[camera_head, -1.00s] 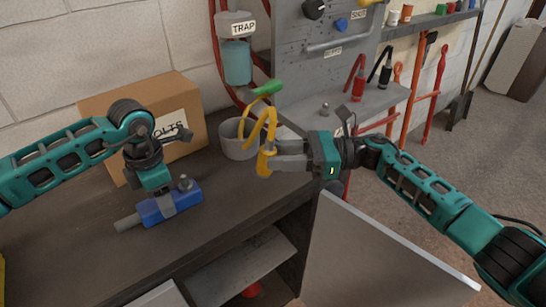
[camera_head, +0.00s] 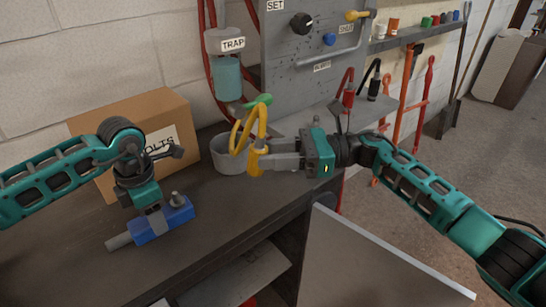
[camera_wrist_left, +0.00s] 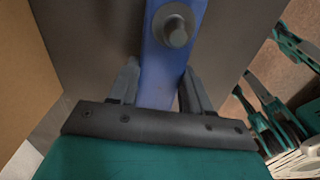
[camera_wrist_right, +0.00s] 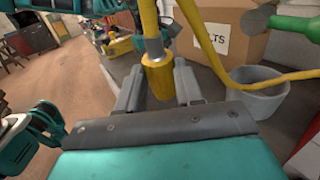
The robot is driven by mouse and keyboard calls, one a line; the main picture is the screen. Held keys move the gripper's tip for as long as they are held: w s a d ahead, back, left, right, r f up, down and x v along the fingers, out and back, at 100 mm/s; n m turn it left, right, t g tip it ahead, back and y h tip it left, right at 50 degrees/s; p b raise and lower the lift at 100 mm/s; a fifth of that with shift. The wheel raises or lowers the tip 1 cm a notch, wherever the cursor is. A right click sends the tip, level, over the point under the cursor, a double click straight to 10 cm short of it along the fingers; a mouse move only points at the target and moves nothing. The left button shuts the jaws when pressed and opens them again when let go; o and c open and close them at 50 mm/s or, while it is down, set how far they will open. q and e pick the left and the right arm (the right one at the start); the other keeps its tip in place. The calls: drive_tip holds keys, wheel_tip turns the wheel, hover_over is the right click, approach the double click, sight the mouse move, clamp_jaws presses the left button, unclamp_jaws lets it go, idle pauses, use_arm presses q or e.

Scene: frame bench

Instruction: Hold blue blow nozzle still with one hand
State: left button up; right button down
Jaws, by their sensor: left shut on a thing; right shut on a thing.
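The blue blow nozzle (camera_head: 179,215) lies on the dark bench top, with a grey tip pointing left and a grey knob on top. My left gripper (camera_head: 157,218) is shut on it from above; the left wrist view shows the blue body (camera_wrist_left: 165,60) between both fingers (camera_wrist_left: 157,88). My right gripper (camera_head: 268,162) is shut on a yellow hose end (camera_head: 256,158), held above the bench near the grey pot. The right wrist view shows the yellow fitting (camera_wrist_right: 158,78) between the fingers (camera_wrist_right: 160,85). The nozzle's middle is partly covered by my left fingers.
A cardboard box (camera_head: 112,178) stands behind my left gripper. A grey pot (camera_head: 227,158) stands near the hose. A green fitting (camera_head: 258,101) sits at the yellow hose's upper end, below the trap (camera_head: 227,76). An open cabinet door (camera_head: 370,270) is at front right.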

use_arm(q)
drive_tip(key=shift+s+f, duration=0.1)
drive_tip(key=o, duration=1.4)
drive_tip(key=shift+c, duration=0.2)
